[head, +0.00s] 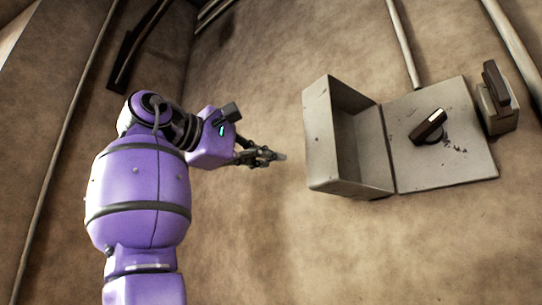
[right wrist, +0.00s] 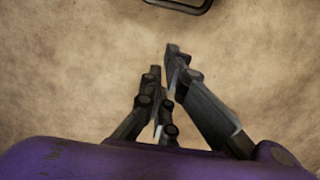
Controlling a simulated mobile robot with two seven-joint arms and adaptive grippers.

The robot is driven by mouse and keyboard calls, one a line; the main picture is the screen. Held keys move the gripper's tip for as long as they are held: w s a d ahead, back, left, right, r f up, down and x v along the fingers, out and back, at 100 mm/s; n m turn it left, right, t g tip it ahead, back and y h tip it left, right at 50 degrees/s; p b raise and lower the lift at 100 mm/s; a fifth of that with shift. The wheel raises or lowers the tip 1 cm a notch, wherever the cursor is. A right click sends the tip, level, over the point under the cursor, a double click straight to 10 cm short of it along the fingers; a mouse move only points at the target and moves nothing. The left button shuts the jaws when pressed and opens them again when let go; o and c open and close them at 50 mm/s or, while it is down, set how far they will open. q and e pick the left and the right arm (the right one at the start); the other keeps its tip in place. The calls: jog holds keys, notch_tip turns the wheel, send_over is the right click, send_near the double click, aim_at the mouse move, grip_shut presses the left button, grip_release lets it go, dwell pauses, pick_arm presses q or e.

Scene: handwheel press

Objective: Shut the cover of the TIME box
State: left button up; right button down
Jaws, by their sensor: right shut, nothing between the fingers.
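The grey metal box on the wall has its cover (head: 322,140) swung open to the left. The cover is a hollow shell joined along its right edge to a flat back plate (head: 465,150). A dark rotary knob (head: 429,127) sits bare on that plate. I can read no TIME label. My right gripper (head: 279,157) is left of the cover, apart from it, shut and empty. Its fingers (right wrist: 163,75) also show in the right wrist view against bare wall. My left gripper is not in view.
A smaller grey box (head: 497,108) with a dark lever (head: 495,83) is mounted right of the plate. A conduit (head: 404,45) runs down to the plate from above. A dark-rimmed object (right wrist: 182,5) shows at the top of the right wrist view. The wall below the box is clear.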

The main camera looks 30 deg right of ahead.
jog(key=x, duration=0.8)
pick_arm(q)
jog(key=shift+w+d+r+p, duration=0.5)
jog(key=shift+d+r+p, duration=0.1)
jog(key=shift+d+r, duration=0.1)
pick_arm(e)
jog(key=s, duration=0.1)
jog(key=s+a, duration=0.2)
jog(key=shift+s+f, duration=0.1)
jog(key=shift+s, duration=0.2)
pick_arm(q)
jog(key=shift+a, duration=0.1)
